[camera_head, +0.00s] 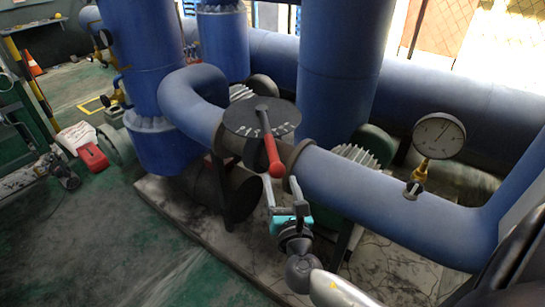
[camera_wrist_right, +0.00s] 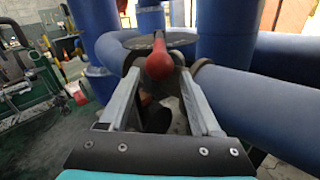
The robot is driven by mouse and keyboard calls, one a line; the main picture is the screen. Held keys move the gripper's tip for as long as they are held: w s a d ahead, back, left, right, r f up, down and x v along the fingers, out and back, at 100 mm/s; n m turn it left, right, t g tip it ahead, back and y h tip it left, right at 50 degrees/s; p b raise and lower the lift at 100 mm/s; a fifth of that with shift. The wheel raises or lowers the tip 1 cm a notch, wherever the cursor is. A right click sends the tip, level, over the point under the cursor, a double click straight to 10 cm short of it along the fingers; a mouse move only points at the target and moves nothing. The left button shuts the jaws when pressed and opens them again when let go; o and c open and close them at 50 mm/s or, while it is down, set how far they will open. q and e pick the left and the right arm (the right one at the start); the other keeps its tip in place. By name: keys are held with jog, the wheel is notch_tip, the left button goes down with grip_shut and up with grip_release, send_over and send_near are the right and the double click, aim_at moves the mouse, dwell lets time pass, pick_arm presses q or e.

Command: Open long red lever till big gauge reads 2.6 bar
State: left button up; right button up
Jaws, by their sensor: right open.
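The long red lever (camera_head: 270,148) sits on a dark round plate (camera_head: 258,117) with white marks, mounted on the blue pipe. Its red end points toward me, and it also shows in the right wrist view (camera_wrist_right: 159,62). My right gripper (camera_head: 284,186) is open just below and in front of the lever's end. In the wrist view its two fingers (camera_wrist_right: 160,95) stand apart, with the lever's end above the gap between them; I cannot tell if they touch it. The big gauge (camera_head: 439,135) has a white face on a brass fitting at the right; its reading is too small to tell. My left gripper is not in view.
Large blue pipes (camera_head: 390,205) run around the lever and stand behind it. A green-framed bench (camera_head: 25,130) is at the left, near a red and white object (camera_head: 88,148) and an orange cone (camera_head: 32,64). The green floor at lower left is open.

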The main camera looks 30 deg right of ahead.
aim_at(273, 158)
jog(key=x, duration=1)
grip_shut()
dwell(0.4)
dwell(0.9)
